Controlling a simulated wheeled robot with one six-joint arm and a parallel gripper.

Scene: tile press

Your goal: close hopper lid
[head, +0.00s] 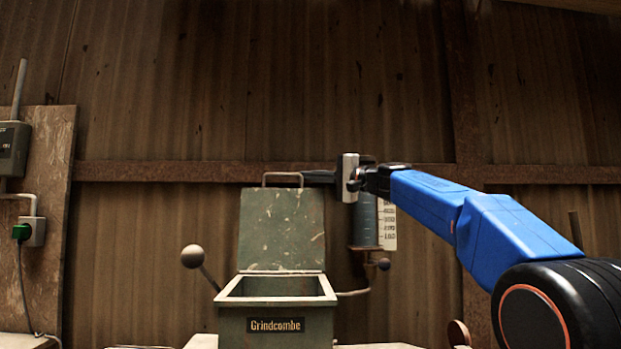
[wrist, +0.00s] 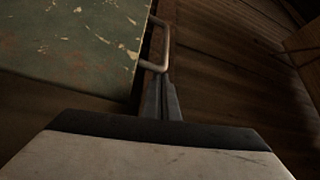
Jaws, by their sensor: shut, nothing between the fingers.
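The hopper lid (head: 281,230) is a scuffed green plate standing upright, open, at the back of the green hopper (head: 277,290). Its bent metal handle (head: 282,174) is on the lid's top edge. My gripper (head: 306,177) reaches in from the right, its fingertips at the right end of the handle. In the wrist view the lid (wrist: 70,45) fills the upper left, and the shut fingers (wrist: 161,86) point at the handle (wrist: 155,66). The fingertips are very close to the handle; I cannot tell whether they touch it. Nothing is between the fingers.
A ball-ended lever (head: 193,257) sticks out left of the hopper. A cylinder with a numbered scale (head: 387,226) stands at the right, behind my arm. The space left of the lid is clear.

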